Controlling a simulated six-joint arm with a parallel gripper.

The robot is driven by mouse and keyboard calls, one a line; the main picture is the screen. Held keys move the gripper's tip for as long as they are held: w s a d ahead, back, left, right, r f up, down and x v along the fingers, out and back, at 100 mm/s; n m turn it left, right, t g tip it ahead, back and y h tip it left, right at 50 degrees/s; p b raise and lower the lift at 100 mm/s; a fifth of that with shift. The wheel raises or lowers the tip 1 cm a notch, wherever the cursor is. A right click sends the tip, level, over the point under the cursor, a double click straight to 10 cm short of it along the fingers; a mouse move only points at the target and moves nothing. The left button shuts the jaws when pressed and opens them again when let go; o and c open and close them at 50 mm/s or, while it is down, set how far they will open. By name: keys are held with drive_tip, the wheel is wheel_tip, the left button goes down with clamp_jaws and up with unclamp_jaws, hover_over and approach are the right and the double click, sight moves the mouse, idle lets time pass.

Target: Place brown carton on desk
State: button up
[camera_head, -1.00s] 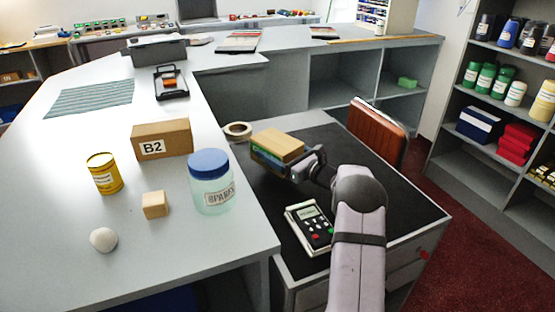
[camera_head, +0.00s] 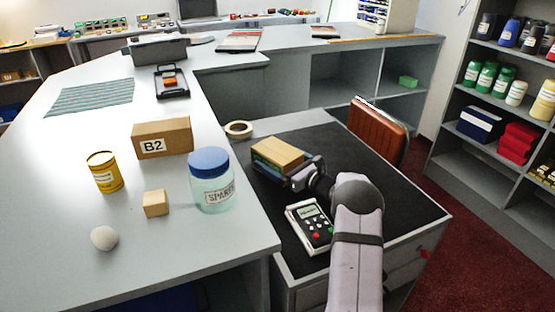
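My gripper (camera_head: 303,174) is at the carton's near right end, low over the desk. Its fingers are partly hidden, so I cannot tell whether they still grip the carton or have opened. Another brown carton, marked B2 (camera_head: 162,138), stands on the grey counter (camera_head: 130,265) to the left.
A handheld card terminal (camera_head: 311,226) lies on the desk beside my arm. A tape roll (camera_head: 238,129) lies beyond the carton. A blue-lidded jar (camera_head: 211,181), a wooden cube (camera_head: 156,203), a yellow tin (camera_head: 104,172) and a white ball (camera_head: 104,238) are on the counter. The desk's right part is clear.

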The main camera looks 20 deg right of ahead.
sight(284, 154)
drive_tip(key=shift+r, duration=0.1)
drive_tip(key=shift+r+p, duration=0.15)
drive_tip(key=shift+p, duration=0.15)
drive_tip(key=shift+s+d, duration=0.2)
drive_tip(key=shift+s, duration=0.1)
drive_tip(key=shift+b+v, duration=0.35)
drive_tip(key=shift+v, duration=0.9)
wheel_tip(284, 154, up, 5)
drive_tip(key=shift+r, duration=0.9)
